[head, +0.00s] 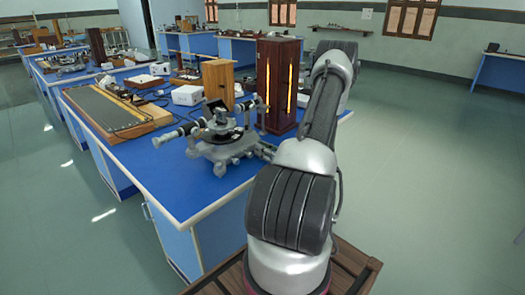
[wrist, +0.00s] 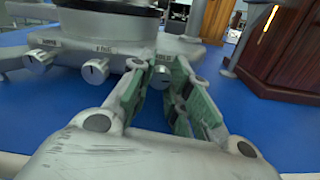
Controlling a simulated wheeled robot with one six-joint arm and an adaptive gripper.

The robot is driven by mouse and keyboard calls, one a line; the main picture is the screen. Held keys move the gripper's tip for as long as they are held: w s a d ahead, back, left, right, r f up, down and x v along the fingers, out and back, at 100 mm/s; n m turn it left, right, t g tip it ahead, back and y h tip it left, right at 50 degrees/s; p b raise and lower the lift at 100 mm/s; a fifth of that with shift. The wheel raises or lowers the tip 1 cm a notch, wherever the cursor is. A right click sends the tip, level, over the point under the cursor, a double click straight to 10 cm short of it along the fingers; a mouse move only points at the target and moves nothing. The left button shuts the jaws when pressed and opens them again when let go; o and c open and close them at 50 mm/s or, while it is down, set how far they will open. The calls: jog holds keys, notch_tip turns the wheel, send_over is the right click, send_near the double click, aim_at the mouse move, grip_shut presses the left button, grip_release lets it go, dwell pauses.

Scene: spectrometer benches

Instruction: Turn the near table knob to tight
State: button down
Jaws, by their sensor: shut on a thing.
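The grey metal spectrometer (head: 222,140) stands on the blue bench, with its round table and telescope tubes on top. In the wrist view its base fills the upper left. My gripper (wrist: 161,77) reaches in from below, with its green-padded fingers closed about a small round silver knob (wrist: 160,73) on the base. The knob has a dark mark on its face, and a label above it is partly hidden. Two more marked knobs, a middle one (wrist: 95,71) and a left one (wrist: 38,60), sit to the left, clear of the fingers. In the head view my arm mostly hides the gripper.
A dark wooden lamp cabinet (head: 278,84) with glowing slits stands just behind the spectrometer; its edge (wrist: 282,50) shows at upper right in the wrist view. A lighter wooden box (head: 218,82), a white box (head: 187,95) and a long grey-topped board (head: 108,110) share the bench.

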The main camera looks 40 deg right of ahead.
jog(key=shift+r+m, duration=0.1)
jog(key=shift+m, duration=0.6)
jog(key=c, duration=1.6)
grip_release()
jog(key=shift+o, duration=0.2)
jog(key=s+d, duration=0.1)
jog(key=s, duration=1.1)
